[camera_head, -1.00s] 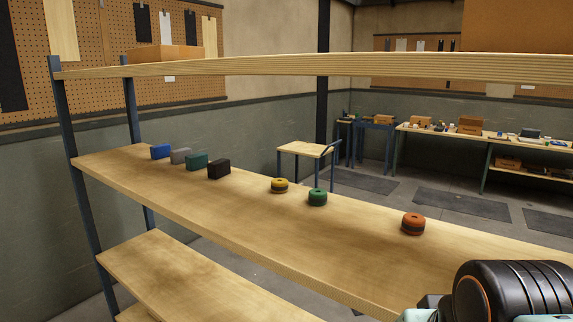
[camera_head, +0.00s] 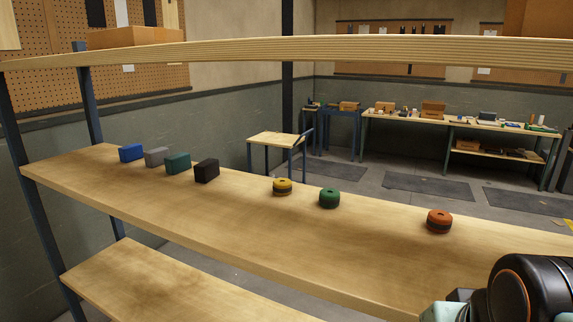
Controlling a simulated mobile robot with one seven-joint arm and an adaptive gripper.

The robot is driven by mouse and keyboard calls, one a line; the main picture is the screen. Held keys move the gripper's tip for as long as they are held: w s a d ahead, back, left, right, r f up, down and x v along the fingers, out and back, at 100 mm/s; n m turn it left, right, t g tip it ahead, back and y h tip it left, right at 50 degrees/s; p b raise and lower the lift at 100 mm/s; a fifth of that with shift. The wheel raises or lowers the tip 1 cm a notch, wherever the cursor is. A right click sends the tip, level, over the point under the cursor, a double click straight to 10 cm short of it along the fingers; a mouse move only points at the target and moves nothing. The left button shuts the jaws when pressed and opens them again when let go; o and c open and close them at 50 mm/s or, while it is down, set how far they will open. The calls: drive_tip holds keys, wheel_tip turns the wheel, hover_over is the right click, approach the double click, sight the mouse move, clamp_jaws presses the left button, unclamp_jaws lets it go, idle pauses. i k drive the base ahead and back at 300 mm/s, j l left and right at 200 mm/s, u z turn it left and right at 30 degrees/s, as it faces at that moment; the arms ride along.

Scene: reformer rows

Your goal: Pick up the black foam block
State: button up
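The black foam block (camera_head: 207,171) stands on the wooden middle shelf (camera_head: 200,220), left of the centre of the view. It is the rightmost in a row of blocks, just right of a green block (camera_head: 178,163). Nothing covers it from the front. Part of my arm shows at the lower right corner, well apart from the block. My gripper's fingers are not in view.
A grey block (camera_head: 157,157) and a blue block (camera_head: 131,152) continue the row leftward. A yellow roller (camera_head: 282,187), a green roller (camera_head: 329,198) and an orange roller (camera_head: 439,221) stand to the right. An upper shelf (camera_head: 300,52) runs above; its posts stand at left.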

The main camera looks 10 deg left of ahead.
sight(205, 171)
drive_tip(key=j+z, duration=0.45)
drive_tip(key=j, duration=2.35)
drive_tip(key=j+z, duration=0.1)
drive_tip(key=j, duration=1.1)
drive_tip(key=k, duration=0.05)
